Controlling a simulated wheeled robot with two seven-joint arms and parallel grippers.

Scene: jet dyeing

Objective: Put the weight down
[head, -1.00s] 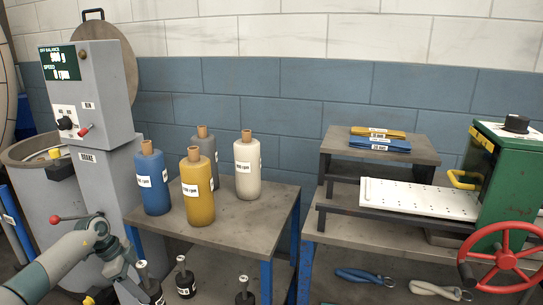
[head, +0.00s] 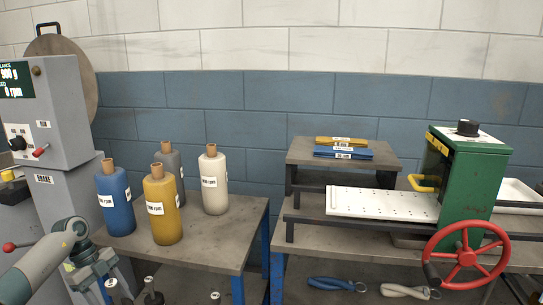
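Three dark weights with pale-topped stems show at the bottom edge: one close beside my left gripper (head: 108,284), a second weight (head: 152,288) to its right and a third weight (head: 215,297) further right. They are cut off by the frame, at the level below the left table top. My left arm comes in from the lower left, its wrist in front of the grey machine. Its fingers are small and partly cut off, so I cannot tell whether they hold the nearest weight. My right gripper is out of view.
Blue (head: 115,205), yellow (head: 162,210), grey (head: 177,160) and white (head: 214,185) bottles stand on the left table (head: 215,240). A grey machine (head: 55,115) reads 0 rpm.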

